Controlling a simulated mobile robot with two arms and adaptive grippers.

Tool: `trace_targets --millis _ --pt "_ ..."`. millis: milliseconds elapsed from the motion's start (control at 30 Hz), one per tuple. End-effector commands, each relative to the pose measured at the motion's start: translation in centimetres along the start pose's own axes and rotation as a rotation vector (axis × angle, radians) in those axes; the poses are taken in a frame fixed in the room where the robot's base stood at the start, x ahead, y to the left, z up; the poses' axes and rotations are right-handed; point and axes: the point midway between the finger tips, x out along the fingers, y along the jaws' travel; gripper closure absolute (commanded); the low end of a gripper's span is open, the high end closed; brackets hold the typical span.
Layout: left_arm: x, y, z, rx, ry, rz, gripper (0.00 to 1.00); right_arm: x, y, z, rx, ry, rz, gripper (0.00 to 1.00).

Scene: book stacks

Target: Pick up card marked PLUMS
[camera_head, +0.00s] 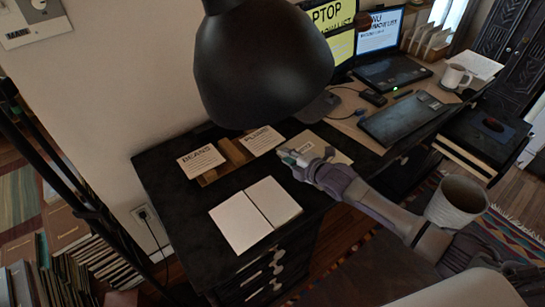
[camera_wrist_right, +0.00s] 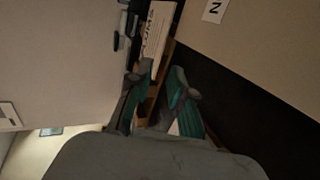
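The PLUMS card (camera_head: 262,140) leans in a wooden holder (camera_head: 234,152) on the black desk, at the holder's right end. It also shows in the right wrist view (camera_wrist_right: 157,30), tilted, just beyond the fingertips. A second card (camera_head: 201,161), which seems to read BEANS, stands at the holder's left end. My right gripper (camera_head: 290,157) is just in front and to the right of the PLUMS card. In the right wrist view its two teal fingers (camera_wrist_right: 162,76) are apart, with no card gripped between them. My left gripper is out of view.
An open blank book (camera_head: 255,214) lies in front of the holder. A tan folder (camera_head: 333,152) lies partly behind my right gripper. A big black lamp shade (camera_head: 262,60) hangs over the desk.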

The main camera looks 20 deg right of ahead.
Motion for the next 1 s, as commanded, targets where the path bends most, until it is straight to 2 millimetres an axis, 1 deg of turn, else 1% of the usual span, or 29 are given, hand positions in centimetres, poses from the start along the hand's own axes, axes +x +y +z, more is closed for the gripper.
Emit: trace_targets --millis 200,267,367,533,733,833,1000 --pt "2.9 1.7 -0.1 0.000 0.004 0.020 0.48 2.6 -0.5 0.0 0.001 -0.001 0.003 0.79" --pt "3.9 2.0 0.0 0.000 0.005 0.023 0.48 3.6 -0.6 0.0 0.002 -0.001 0.002 0.79" --pt "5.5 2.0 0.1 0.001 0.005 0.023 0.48 5.1 -0.6 -0.1 0.002 0.000 0.002 0.79" --pt "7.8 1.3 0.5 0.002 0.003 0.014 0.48 7.3 -0.6 -0.1 0.003 0.000 0.001 0.79" --pt "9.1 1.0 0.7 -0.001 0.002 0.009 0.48 9.2 -0.3 0.0 0.003 0.000 -0.001 0.79" --pt "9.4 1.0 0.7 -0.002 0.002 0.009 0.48 9.6 -0.2 -0.1 0.004 0.000 -0.002 0.79" --pt "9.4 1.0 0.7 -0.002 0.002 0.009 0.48 9.8 0.0 0.0 0.004 0.000 -0.002 0.79"
